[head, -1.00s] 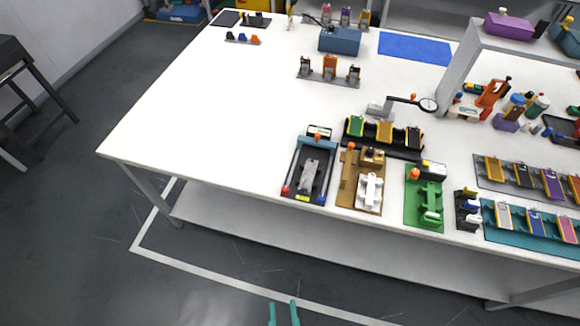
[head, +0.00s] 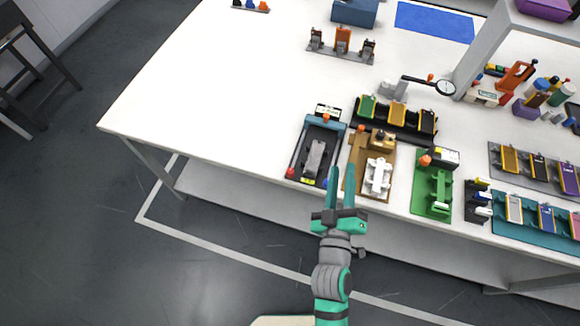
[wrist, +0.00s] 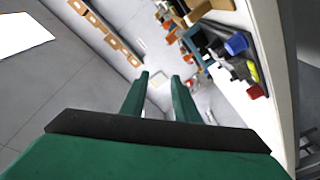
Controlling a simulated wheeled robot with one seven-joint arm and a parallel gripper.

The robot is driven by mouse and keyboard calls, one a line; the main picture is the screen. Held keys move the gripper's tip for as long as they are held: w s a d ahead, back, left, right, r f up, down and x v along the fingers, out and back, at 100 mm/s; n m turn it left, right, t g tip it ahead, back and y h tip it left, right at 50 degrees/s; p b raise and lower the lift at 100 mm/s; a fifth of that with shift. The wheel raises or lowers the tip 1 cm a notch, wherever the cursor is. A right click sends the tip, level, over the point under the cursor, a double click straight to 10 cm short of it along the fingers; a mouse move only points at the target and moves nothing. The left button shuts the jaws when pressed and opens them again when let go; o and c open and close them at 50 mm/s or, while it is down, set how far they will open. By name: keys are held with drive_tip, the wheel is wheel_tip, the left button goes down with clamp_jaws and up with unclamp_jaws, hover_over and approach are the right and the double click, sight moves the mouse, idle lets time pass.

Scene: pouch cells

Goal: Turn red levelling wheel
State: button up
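The red levelling wheel (head: 290,172) is at the front left corner of a black fixture (head: 308,183) near the table's front edge. A blue wheel (head: 326,183) is at the front right corner, with a yellow-green level between them. In the wrist view the red wheel (wrist: 254,91) is right of my fingers, near the blue wheel (wrist: 236,44). My gripper (head: 342,170) is open and empty. In the head view its fingers point up and overlap the gap between the black fixture and a brown one, right of the red wheel. It touches nothing that I can see.
Right of the black fixture stand a brown fixture (head: 352,178) with a white part and a green fixture (head: 424,190). A rack of cells (head: 390,130) lies behind. The table (head: 200,110) is clear to the left.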

drive_tip(key=w+d+r+m+g+h, duration=0.2)
drive_tip(key=w+d+r+m+h, duration=0.3)
drive_tip(key=d+r, duration=0.4)
drive_tip(key=w+d+r+m+g+h, duration=0.2)
drive_tip(key=w+d+r+h, duration=0.45)
drive_tip(key=r, duration=0.35)
drive_tip(key=m+g+y, duration=0.5)
drive_tip(key=g+y, duration=0.9)
drive_tip(key=y, duration=0.1)
approach(290, 171)
wheel_tip(290, 171, down, 8)
drive_tip(key=shift+w+a+f, duration=0.1)
drive_tip(key=shift+a+f, duration=0.05)
drive_tip(key=shift+a, duration=0.05)
drive_tip(key=shift+c, duration=0.7)
clamp_jaws()
